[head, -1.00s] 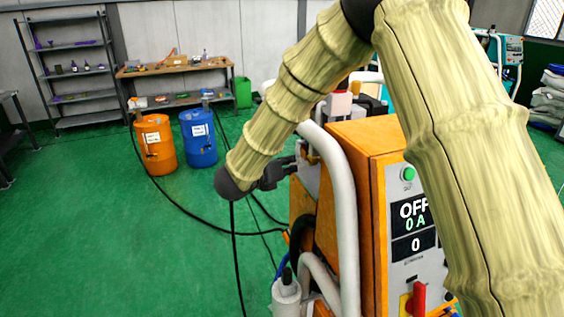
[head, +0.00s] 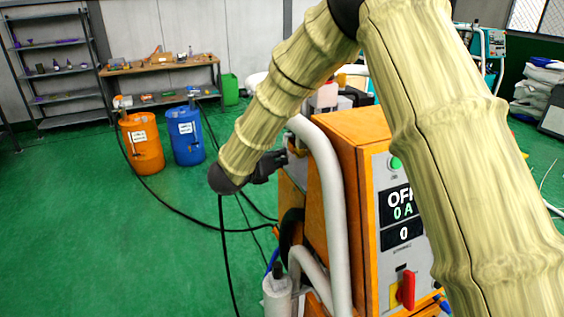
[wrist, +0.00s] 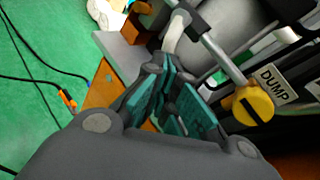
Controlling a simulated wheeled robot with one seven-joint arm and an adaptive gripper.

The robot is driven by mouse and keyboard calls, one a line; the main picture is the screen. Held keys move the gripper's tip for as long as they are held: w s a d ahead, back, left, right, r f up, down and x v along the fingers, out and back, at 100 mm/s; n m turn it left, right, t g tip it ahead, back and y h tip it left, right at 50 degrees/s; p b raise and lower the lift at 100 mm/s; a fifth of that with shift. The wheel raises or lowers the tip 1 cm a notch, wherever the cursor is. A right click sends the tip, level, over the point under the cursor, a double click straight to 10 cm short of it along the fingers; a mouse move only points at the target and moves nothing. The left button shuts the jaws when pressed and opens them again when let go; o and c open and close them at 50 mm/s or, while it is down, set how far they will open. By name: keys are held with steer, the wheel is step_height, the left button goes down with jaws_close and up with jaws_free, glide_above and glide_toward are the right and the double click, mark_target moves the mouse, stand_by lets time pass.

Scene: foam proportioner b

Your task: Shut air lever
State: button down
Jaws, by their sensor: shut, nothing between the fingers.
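My gripper (head: 268,166) is shut and empty at the left side of the orange machine (head: 335,135), beside its pale curved tube frame. In the wrist view my gripper (wrist: 172,100) shows teal finger pads, close to the machine's inner parts. A yellow round knob (wrist: 253,103) on a grey rod sits to the right of the fingers, apart from them, next to a DUMP label (wrist: 273,83). No part is marked as the air lever in view, so I cannot tell which it is. My arm hides part of the machine.
The front panel has a display (head: 402,218) reading OFF, a green button (head: 396,163) and a red handle (head: 406,289). Black hoses (head: 222,250) cross the green floor. An orange drum (head: 141,143) and a blue drum (head: 185,135) stand behind.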

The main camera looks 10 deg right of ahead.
steer(key=shift+w+f+m+b, duration=0.3)
steer(key=shift+f+b, duration=0.2)
steer(key=shift+b, duration=1.55)
steer(key=b, duration=0.4)
steer(key=shift+w+a+f, duration=0.15)
steer(key=shift+w+f, duration=0.1)
steer(key=shift+w, duration=0.1)
steer(key=shift+w+r+b, duration=0.15)
steer(key=shift+r+b, duration=0.05)
steer(key=shift+b, duration=0.15)
